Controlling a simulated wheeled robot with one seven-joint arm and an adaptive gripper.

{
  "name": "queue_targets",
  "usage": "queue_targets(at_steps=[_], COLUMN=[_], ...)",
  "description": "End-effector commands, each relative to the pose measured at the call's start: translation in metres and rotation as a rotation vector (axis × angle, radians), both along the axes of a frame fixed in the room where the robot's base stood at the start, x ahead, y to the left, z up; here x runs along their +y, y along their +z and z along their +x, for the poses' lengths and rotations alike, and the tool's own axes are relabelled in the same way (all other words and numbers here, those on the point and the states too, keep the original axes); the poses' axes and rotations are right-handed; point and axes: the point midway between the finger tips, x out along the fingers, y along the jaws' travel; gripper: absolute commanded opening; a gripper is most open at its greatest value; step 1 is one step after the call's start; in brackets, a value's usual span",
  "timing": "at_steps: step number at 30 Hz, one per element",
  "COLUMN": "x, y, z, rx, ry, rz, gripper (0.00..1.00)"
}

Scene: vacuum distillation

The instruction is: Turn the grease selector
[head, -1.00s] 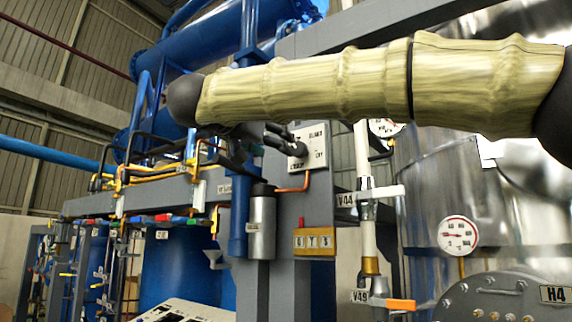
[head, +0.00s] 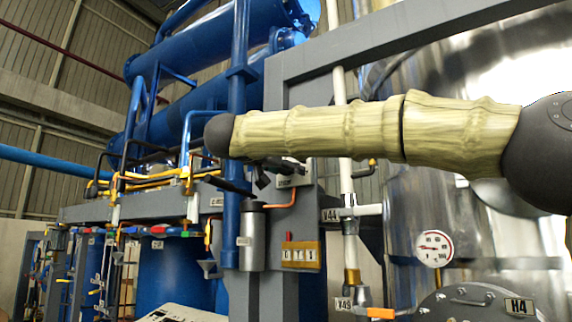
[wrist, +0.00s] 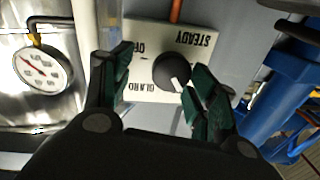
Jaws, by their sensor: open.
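The grease selector is a round black knob (wrist: 171,72) with a white pointer line, on a pale plate (wrist: 150,32) lettered STEADY, OFF and what looks like GLAND, upside down in the wrist view. The pointer line runs toward the bottom of that view, slightly right. My gripper (wrist: 160,64) is open, with one green-padded finger on either side of the knob. The right finger looks close to the knob; I cannot tell if it touches. In the head view my arm covers most of the selector plate (head: 298,180), and the knob is hidden.
A pressure gauge (wrist: 43,69) sits left of the plate in the wrist view; a blue pipe (wrist: 278,92) stands to the right. In the head view, a grey metal cylinder (head: 252,240) and a yellow switch box (head: 301,255) are below the selector. A steel tank is to the right.

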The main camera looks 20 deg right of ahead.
Motion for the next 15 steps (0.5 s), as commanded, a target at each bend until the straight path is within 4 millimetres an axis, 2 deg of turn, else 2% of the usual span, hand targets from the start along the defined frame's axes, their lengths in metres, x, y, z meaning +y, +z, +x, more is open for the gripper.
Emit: queue_targets(at_steps=[1, 9, 15], x=[0.0001, 0.0004, 0.0005], y=[-0.0025, -0.002, -0.0013], z=[0.0024, 0.0017, 0.0011], rx=[0.004, 0.002, 0.001], ry=[-0.001, 0.0, 0.0], rz=[0.0, -0.001, -0.001], gripper=[0.58, 0.12, 0.12])
